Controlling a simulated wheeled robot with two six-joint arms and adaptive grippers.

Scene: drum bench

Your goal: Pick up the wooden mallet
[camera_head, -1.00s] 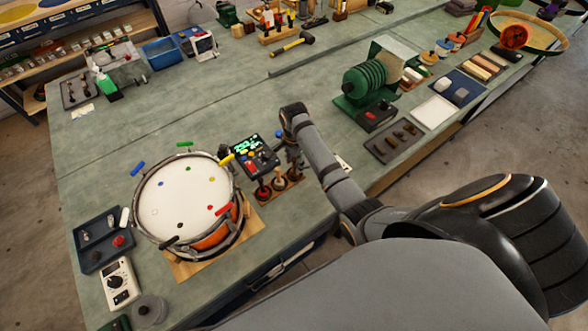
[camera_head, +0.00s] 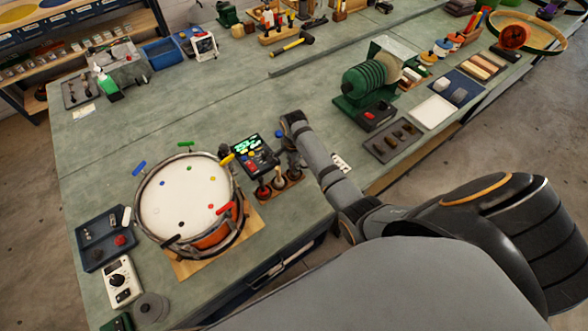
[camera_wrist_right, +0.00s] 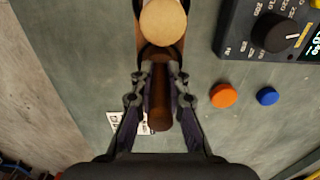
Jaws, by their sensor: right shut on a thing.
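My right gripper (camera_head: 293,155) reaches down at the right end of a small wooden rack (camera_head: 290,186) beside the drum. The right wrist view shows its two fingers (camera_wrist_right: 160,88) closed on either side of a dark brown wooden handle (camera_wrist_right: 160,104), which I take to be the wooden mallet's. A pale round wooden head (camera_wrist_right: 163,22) shows just beyond the fingers; I cannot tell whether it belongs to the held piece. In the head view the fingers hide most of the held piece. Other mallets (camera_head: 263,190) stand upright in the rack. My left gripper is out of view.
The drum (camera_head: 185,195) on its wooden board is left of the rack. A black control box (camera_head: 256,156) stands close behind it; orange (camera_wrist_right: 223,95) and blue (camera_wrist_right: 267,96) buttons are near the fingers. A green machine (camera_head: 366,85) and brown tray (camera_head: 392,140) are to the right.

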